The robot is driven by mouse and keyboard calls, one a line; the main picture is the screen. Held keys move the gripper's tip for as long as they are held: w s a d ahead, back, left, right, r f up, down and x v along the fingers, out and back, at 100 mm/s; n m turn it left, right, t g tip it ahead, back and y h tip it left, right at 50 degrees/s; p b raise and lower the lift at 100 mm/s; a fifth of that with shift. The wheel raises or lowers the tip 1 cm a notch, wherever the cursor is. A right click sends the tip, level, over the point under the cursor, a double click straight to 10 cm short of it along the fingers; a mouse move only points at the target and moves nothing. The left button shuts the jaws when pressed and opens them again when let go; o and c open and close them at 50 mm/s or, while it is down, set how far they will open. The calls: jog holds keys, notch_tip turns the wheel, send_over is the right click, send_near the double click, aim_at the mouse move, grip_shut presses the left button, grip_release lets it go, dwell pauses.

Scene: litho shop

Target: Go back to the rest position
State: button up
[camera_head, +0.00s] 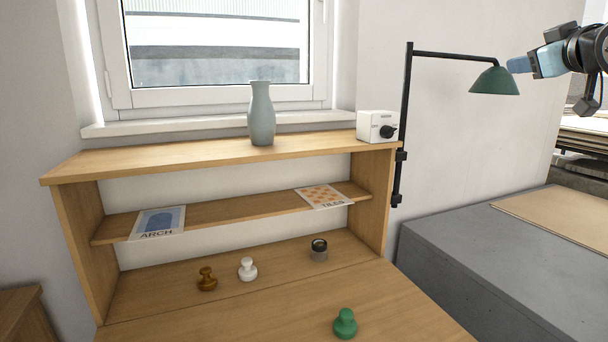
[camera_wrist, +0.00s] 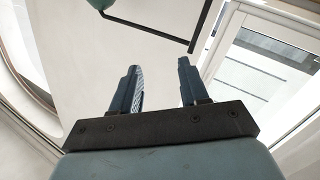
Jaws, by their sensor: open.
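My gripper (camera_head: 520,65) is at the upper right in the head view, raised beside the green lamp shade and pointing left. In the wrist view my gripper (camera_wrist: 158,85) shows two blue fingers standing apart with nothing between them. It touches nothing that I can see. Part of my arm is cut off by the right edge of the head view.
A green lamp (camera_head: 495,82) on a black post stands close to my gripper. A wooden shelf desk (camera_head: 200,156) bears a grey vase (camera_head: 261,115), a white switch box (camera_head: 377,126) and several small knobbed objects. A grey bench (camera_head: 470,270) stands at the right.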

jog(key=s+a+f+m+g, duration=0.1)
jog(key=s+a+f+g, duration=0.3)
jog(key=f, duration=0.5)
jog(key=s+a+f+m+g, duration=0.1)
jog(key=s+a+f+g, duration=0.2)
jog(key=s+a+f, duration=0.3)
jog(key=s+a+f+m+g+y, duration=0.1)
jog(key=s+a+f+g, duration=0.3)
jog(key=a+f, duration=0.6)
notch_tip(320, 180, down, 4)
jog(key=shift+s+a+r+m+g, duration=0.1)
jog(key=shift+s+a+m+g, duration=0.15)
jog(key=shift+s+m, duration=0.3)
